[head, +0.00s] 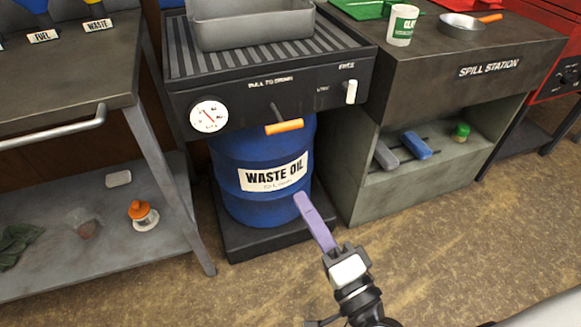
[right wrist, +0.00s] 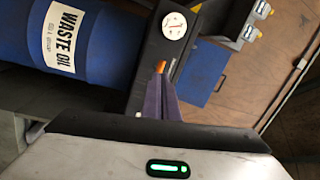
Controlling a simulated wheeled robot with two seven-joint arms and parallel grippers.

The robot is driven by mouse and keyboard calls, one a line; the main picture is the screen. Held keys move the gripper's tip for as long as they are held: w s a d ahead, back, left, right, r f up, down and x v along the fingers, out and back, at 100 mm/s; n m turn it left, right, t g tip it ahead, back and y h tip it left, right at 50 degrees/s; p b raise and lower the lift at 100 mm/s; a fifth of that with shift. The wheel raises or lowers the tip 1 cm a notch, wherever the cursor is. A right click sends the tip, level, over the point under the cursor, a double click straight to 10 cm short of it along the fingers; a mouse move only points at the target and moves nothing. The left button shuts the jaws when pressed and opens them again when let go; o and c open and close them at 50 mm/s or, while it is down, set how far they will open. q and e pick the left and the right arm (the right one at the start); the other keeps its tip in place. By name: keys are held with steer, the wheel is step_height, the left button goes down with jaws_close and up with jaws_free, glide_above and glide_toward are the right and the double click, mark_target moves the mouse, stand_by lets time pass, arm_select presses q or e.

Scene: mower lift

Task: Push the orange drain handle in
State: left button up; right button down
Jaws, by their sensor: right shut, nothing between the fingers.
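The orange drain handle (head: 284,126) is a short horizontal bar on a dark stem. It sticks out from the front panel of the drain station (head: 240,104), below the words "PULL TO DRAIN". My right gripper (head: 303,200), with purple fingers, is shut and empty. In the head view its tips appear below the handle, in front of the blue waste oil drum (head: 262,205). In the right wrist view the handle (right wrist: 160,66) shows just beyond the fingertips (right wrist: 161,78); whether they touch cannot be told. My left gripper is not in view.
A round gauge (head: 209,116) and a white lever (head: 351,92) sit on the same panel. A grey pan (head: 250,25) rests on the grated top. The spill station (head: 490,70) stands at right, a workbench (head: 60,80) at left. The floor in front is clear.

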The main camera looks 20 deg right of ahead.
mark_target(286, 130)
arm_select(q)
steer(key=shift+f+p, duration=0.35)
steer(key=shift+p, duration=0.1)
arm_select(e)
steer(key=w+r+m, duration=0.1)
steer(key=w, duration=0.3)
steer(key=w+d+r+m+h, duration=0.1)
steer(key=w, duration=0.4)
steer(key=w+d+r+m+h, duration=0.1)
steer(key=w+m, duration=0.1)
steer(key=w, duration=0.3)
steer(key=shift+w+t, duration=0.15)
steer(key=shift+t, duration=0.25)
